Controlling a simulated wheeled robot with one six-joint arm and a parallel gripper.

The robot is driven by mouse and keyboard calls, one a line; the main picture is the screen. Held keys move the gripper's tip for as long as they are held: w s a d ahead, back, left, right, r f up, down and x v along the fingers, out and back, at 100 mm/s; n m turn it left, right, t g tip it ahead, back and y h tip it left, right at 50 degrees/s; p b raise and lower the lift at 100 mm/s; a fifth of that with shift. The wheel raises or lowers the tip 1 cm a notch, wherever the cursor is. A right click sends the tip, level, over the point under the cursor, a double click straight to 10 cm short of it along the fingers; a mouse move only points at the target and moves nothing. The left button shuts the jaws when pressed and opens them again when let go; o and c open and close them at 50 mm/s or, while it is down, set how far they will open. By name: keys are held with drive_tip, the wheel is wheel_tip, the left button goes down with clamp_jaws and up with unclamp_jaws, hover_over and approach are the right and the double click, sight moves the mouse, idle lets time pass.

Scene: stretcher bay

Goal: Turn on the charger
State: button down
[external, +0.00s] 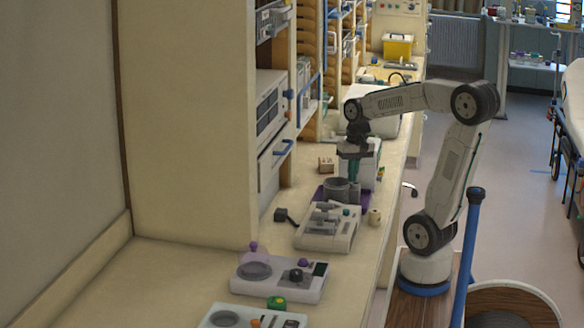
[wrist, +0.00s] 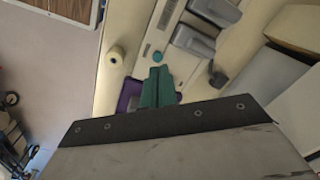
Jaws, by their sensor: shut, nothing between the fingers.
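The charger (external: 312,239) is a white unit with grey pieces on top, standing on the counter below my gripper in the external view. It also shows at the top of the wrist view (wrist: 181,69). A round teal button (wrist: 158,57) sits at its near corner, just beyond my fingertips in the wrist view; it shows small in the external view (external: 346,211). My gripper (external: 353,180) points down with its teal fingers shut and empty. The fingers (wrist: 160,70) appear close to the button in the picture, but I cannot tell the height gap or see contact.
A purple tray (external: 321,196) with grey round holders lies behind the charger. Another white device (external: 252,284) stands nearer the camera.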

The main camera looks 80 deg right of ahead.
sight(330, 201)
drive_tip(key=w+d+r+m+t, duration=0.1)
drive_tip(key=w+d+r+m, duration=0.1)
drive_tip(key=w+d+m, duration=0.2)
drive_tip(key=d+m, duration=0.3)
drive_tip(key=d, duration=0.1)
drive_tip(key=shift+w+r+t, duration=0.3)
drive_tip(key=shift+a, duration=0.1)
drive_tip(key=x, duration=1.4)
drive_tip(key=shift+d, duration=0.25)
